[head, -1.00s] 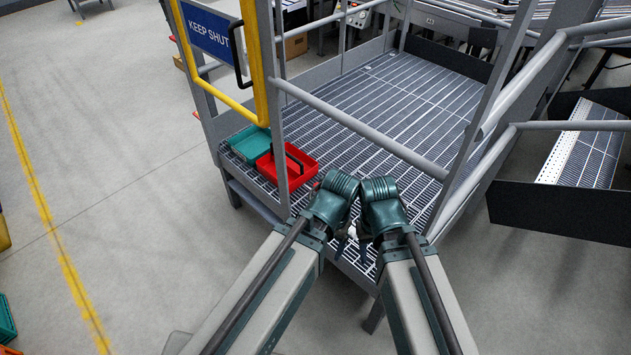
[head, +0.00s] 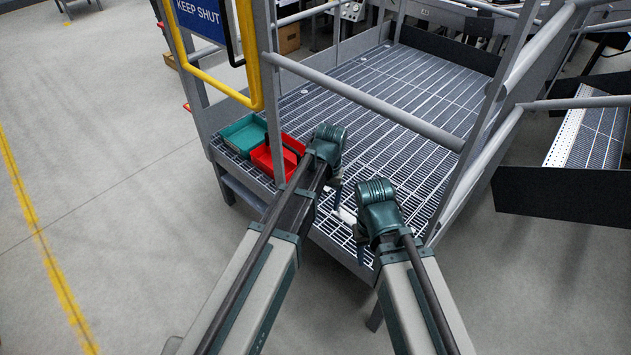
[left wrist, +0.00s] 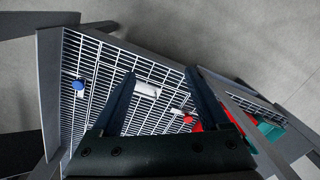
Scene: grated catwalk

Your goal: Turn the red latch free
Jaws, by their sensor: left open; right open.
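A small red-topped piece with a pale stub (left wrist: 187,118) lies over the grating in the left wrist view, beside my left gripper's right finger; I cannot tell whether it is the latch. A white cylinder (left wrist: 147,89) lies between the fingers in that view, and a small blue-topped piece (left wrist: 79,84) is further left. My left gripper (left wrist: 160,75) is open with nothing clamped; in the head view it (head: 337,192) hangs over the grating, right of the red bin. My right gripper (head: 360,245) is open near the platform's front edge, its fingers mostly hidden by its wrist.
A red bin (head: 268,163) and a teal bin (head: 240,139) stand at the platform's left edge. A yellow gate frame (head: 254,60) carries a blue KEEP SHUT sign (head: 198,18). Grey rails (head: 365,100) and posts surround the grating (head: 420,85), which is clear toward the back.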

